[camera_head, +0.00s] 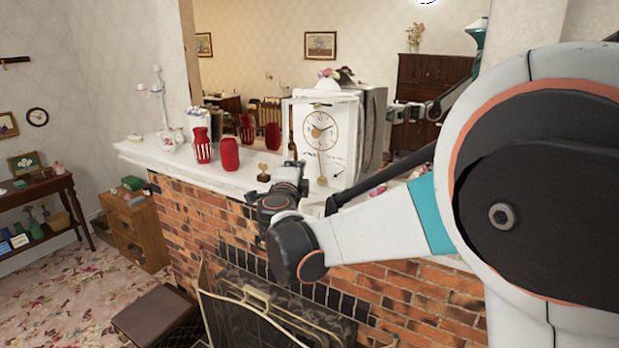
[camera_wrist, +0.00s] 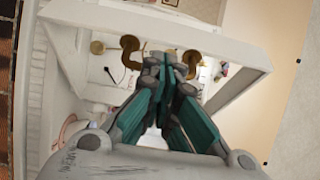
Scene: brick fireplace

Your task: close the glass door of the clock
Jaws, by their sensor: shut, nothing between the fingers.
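The white clock (camera_head: 343,116) stands upright on the mantel, its round gold-numbered dial facing me. A white frame (camera_wrist: 238,50) crosses the wrist view at an angle and appears to be the clock's door, standing away from the white case (camera_wrist: 60,45); how far it is open is hard to tell. My gripper (camera_head: 291,172) is at the lower left front of the clock. In the wrist view its fingers (camera_wrist: 178,62) are together and empty, overlapping the frame; contact cannot be told.
Red vases (camera_head: 229,154) and a small gold heart ornament (camera_head: 264,173) stand left of the clock on the white mantel (camera_head: 185,167). A white candelabrum (camera_head: 160,110) is farther left. A mirror behind reflects the room. A fire screen (camera_head: 275,310) stands below.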

